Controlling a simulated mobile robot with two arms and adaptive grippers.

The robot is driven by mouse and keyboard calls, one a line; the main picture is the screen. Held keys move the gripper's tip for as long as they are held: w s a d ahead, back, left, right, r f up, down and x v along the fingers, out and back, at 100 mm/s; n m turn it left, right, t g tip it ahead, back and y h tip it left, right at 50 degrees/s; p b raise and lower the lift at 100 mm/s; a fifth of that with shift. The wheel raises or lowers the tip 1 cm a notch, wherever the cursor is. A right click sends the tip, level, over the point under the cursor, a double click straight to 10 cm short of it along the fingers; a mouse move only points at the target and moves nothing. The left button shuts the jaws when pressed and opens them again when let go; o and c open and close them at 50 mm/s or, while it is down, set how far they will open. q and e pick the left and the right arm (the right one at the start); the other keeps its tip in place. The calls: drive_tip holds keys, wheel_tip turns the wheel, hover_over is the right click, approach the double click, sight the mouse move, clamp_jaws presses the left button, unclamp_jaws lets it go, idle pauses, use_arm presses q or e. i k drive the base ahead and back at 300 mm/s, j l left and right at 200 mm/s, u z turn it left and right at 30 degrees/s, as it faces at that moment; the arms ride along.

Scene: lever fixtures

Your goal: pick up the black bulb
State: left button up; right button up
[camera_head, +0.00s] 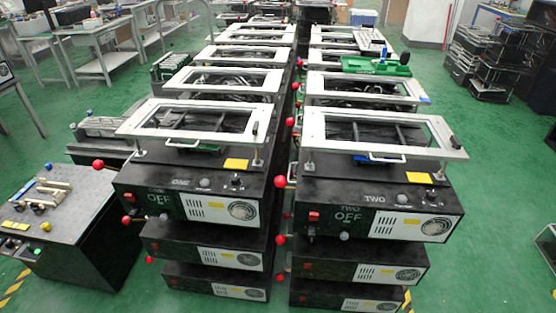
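I cannot clearly make out a black bulb. Small black knobs show on the front panels, one on the left panel (237,181) and one on the right panel (431,194). Red ball-ended levers stick out at the sides, including one far left (98,165) and one between the machines (280,182). Neither gripper is in view.
More such machines stand in two rows behind, with a narrow gap between the rows. A dark bench (62,235) with small metal parts stands at the left. Black racks (490,60) stand at the far right. The green floor (500,205) is clear at the right.

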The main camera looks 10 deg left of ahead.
sight(405, 57)
drive_tip(key=i+l+z, duration=0.15)
drive_tip(key=l+z, duration=0.2)
drive_tip(key=i+l+z, duration=0.2)
drive_tip(key=l+z, duration=0.15)
drive_tip(key=i+l+z, duration=0.55)
drive_tip(key=z, duration=0.25)
drive_tip(key=i+l+z, duration=0.25)
drive_tip(key=z, duration=0.15)
drive_tip(key=i+l+z, duration=0.1)
drive_tip(key=i+z, duration=0.15)
drive_tip(key=z, duration=0.2)
drive_tip(key=i+u, duration=0.1)
drive_tip(key=i, duration=0.3)
drive_tip(key=i+l+u, duration=0.15)
drive_tip(key=i, duration=0.3)
drive_tip(key=i+j+u, duration=0.1)
drive_tip(key=i+u, duration=0.15)
drive_tip(key=u, duration=0.25)
drive_tip(key=i+u, duration=0.3)
drive_tip(key=u, duration=0.15)
drive_tip(key=i+u, duration=0.25)
drive_tip(key=u, duration=0.25)
drive_tip(key=i+l+u, duration=0.25)
drive_tip(key=u, duration=0.2)
